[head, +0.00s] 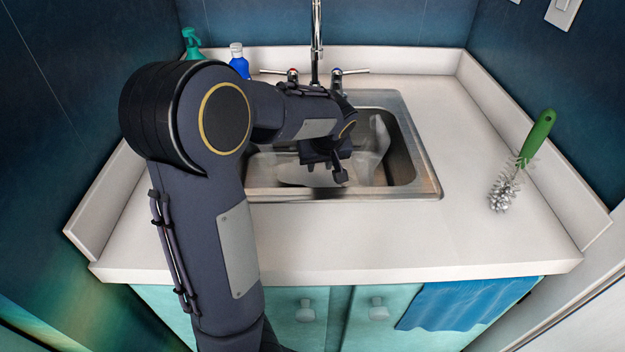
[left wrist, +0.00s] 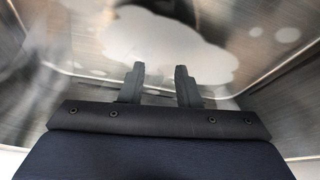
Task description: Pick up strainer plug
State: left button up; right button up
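I cannot make out a strainer plug in either view; the arm, the gripper and white foam cover parts of the sink. The steel sink (head: 405,150) is set into the counter, and its inside also shows in the left wrist view. White foam (head: 372,150) lies in it, and the foam shows blurred in the left wrist view (left wrist: 190,45). My left gripper (head: 325,172) is over the sink, pointing down into it. Its two fingers stand apart with nothing seen between them in the left wrist view (left wrist: 159,85). My right gripper is not in view.
A tap (head: 316,45) with two handles stands behind the sink. A green bottle (head: 192,43) and a blue bottle (head: 239,62) are at the back left. A green-handled brush (head: 520,160) is at the right. The front counter (head: 400,240) is clear.

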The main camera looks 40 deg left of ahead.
aim_at(316, 171)
pick_arm(q)
jog(key=b+x, duration=0.2)
jog(key=x, duration=0.4)
jog(key=shift+a+r, duration=0.1)
jog(key=shift+a, duration=0.1)
jog(key=shift+r, duration=0.1)
grip_shut()
